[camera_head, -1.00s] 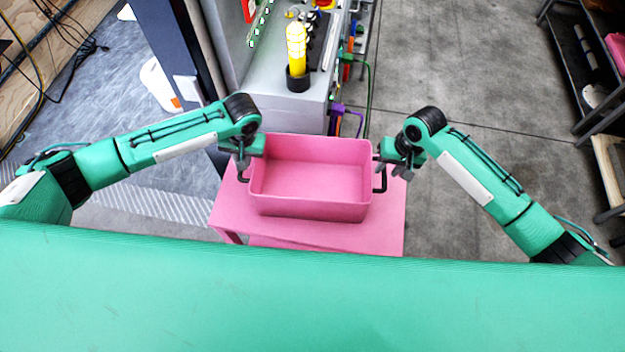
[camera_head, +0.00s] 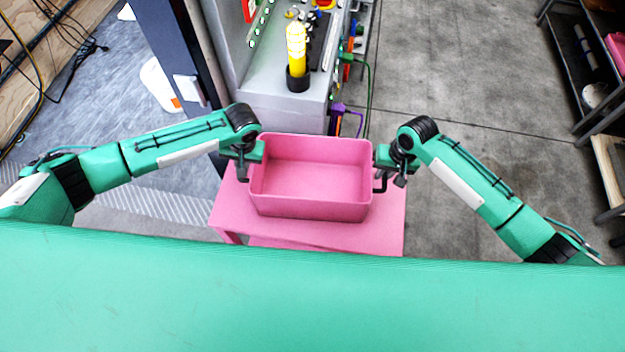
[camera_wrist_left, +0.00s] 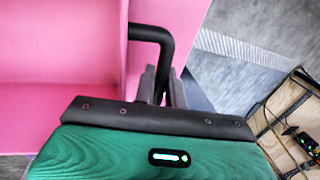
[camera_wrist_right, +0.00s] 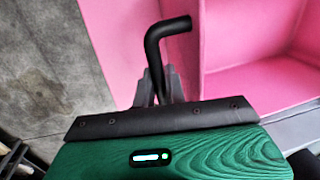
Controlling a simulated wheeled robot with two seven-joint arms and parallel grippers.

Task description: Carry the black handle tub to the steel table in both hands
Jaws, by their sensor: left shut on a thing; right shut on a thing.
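The tub (camera_head: 310,206) is an empty, open pink box with black handles at its two ends. It sits upright on a pink table (camera_head: 390,230). My left gripper (camera_head: 243,174) is at the tub's left end, shut on the black handle there; in the left wrist view the bent handle (camera_wrist_left: 150,33) runs down between the fingers (camera_wrist_left: 162,88). My right gripper (camera_head: 386,180) is at the right end, shut on the other black handle (camera_wrist_right: 168,32), which runs between the fingers (camera_wrist_right: 158,90) in the right wrist view. I cannot surely pick out the steel table.
Behind the tub stands a grey cabinet (camera_head: 262,105) with a yellow lamp (camera_head: 297,48) on top and cables at its right side. A dark post (camera_head: 180,50) stands at its left. A dark shelf rack (camera_head: 590,100) is at the far right. Grey floor (camera_head: 465,75) between is clear.

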